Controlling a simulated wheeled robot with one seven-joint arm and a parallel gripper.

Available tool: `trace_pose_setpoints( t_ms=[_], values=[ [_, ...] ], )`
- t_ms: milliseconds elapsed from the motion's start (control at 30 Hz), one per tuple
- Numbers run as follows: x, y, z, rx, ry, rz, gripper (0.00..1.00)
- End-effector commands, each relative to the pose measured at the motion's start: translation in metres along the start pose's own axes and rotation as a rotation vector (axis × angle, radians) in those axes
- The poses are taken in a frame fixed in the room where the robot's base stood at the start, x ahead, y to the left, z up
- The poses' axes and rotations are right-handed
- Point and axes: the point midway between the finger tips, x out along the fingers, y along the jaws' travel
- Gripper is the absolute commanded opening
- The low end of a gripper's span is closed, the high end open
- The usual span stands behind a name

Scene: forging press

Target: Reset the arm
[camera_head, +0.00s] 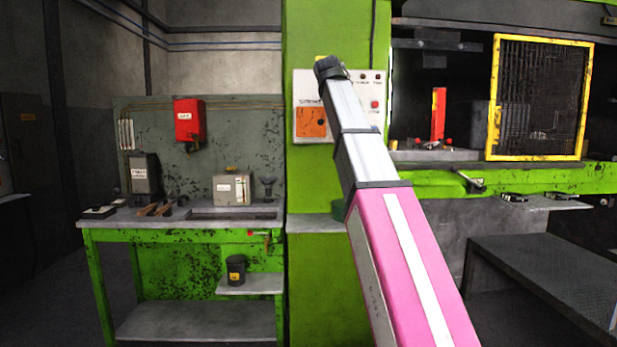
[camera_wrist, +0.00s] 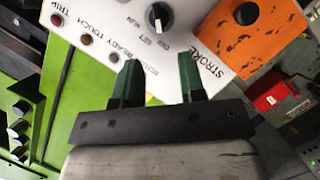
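My arm reaches up and forward in the head view. Its dark end (camera_head: 328,68) is in front of the white control panel (camera_head: 363,88) on the green press column. The fingers cannot be made out there. In the wrist view my gripper (camera_wrist: 158,62) has two green fingers standing apart with nothing between them. An orange plate (camera_wrist: 262,30) with a black knob is to the right. I cannot tell whether the fingers touch the panel.
A green workbench (camera_head: 180,221) stands left, bearing boxes and tools, with a red box (camera_head: 189,119) on the wall above. At right are the press's yellow-framed mesh guard (camera_head: 540,97) and a dark table (camera_head: 560,262). The green column (camera_head: 318,262) stands between.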

Motion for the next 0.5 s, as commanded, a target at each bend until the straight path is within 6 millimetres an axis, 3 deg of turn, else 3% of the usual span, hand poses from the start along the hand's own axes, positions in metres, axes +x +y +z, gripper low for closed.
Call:
trace_pose_setpoints(
  t_ms=[167, 500],
  values=[
    [0.022, -0.034, 0.029, 0.013, -0.038, -0.044, 0.37],
    [0.083, -0.151, 0.136, 0.078, -0.182, -0.194, 0.37]
  ],
)
